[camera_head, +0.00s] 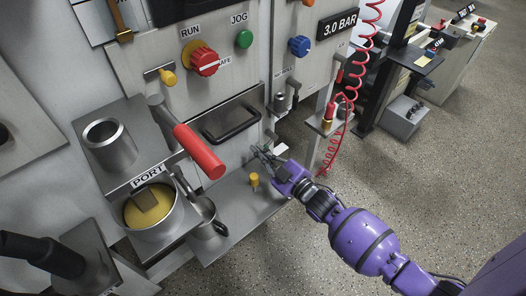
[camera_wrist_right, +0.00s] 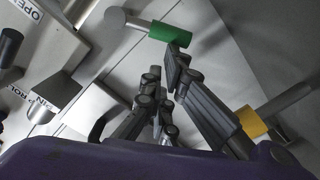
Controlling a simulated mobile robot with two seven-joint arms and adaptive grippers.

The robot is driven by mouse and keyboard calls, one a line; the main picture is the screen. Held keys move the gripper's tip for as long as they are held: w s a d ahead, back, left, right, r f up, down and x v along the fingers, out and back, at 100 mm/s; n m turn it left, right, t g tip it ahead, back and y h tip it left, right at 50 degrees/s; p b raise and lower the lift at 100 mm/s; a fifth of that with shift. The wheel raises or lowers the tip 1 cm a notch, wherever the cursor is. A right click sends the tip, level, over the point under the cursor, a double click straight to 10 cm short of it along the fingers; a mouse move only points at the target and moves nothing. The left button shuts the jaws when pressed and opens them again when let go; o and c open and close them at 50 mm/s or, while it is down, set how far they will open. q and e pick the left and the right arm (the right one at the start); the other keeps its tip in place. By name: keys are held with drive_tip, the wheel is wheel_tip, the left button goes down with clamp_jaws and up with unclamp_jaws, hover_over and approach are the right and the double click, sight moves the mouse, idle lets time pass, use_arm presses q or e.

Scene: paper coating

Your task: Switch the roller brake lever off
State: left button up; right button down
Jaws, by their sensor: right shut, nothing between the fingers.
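No readable label in the head view names the roller brake lever. A lever with a thick red grip (camera_head: 198,150) sticks out from the machine front. My right gripper (camera_head: 260,152) is to the right of this grip and apart from it, near the panel below the black drawer handle. In the right wrist view my right gripper's fingers (camera_wrist_right: 162,75) are close together with nothing held. A green-ended lever (camera_wrist_right: 170,32) lies just beyond the fingertips; whether they touch is unclear. A yellow-banded rod (camera_wrist_right: 250,122) is to their right. My left gripper is out of view.
A red RUN knob (camera_head: 205,63), green JOG button (camera_head: 244,39) and blue knob (camera_head: 300,46) are on the upper panels. A pot of yellow liquid (camera_head: 150,208) stands under the PORT label. A coiled red hose (camera_head: 352,80) hangs at right.

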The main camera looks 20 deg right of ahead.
drive_tip(key=shift+f+n, duration=0.25)
drive_tip(key=shift+n, duration=0.15)
drive_tip(key=shift+f+n, duration=0.3)
drive_tip(key=shift+d+f+n+b, duration=0.1)
drive_tip(key=shift+f+n+b, duration=0.6)
drive_tip(key=shift+f+n, duration=0.4)
drive_tip(key=shift+d+f+n+b, duration=0.1)
drive_tip(key=shift+f+n+b, duration=0.15)
drive_tip(key=shift+n, duration=0.35)
drive_tip(key=shift+d+f+n+b, duration=0.15)
drive_tip(key=shift+n+b, duration=0.1)
drive_tip(key=shift+n, duration=0.35)
drive_tip(key=shift+w+f+n+b, duration=0.15)
drive_tip(key=shift+n+b, duration=0.25)
drive_tip(key=shift+n, duration=0.7)
drive_tip(key=v, duration=1.2)
drive_tip(key=shift+a+f, duration=0.1)
drive_tip(key=shift+f, duration=0.05)
drive_tip(key=shift+f, duration=0.1)
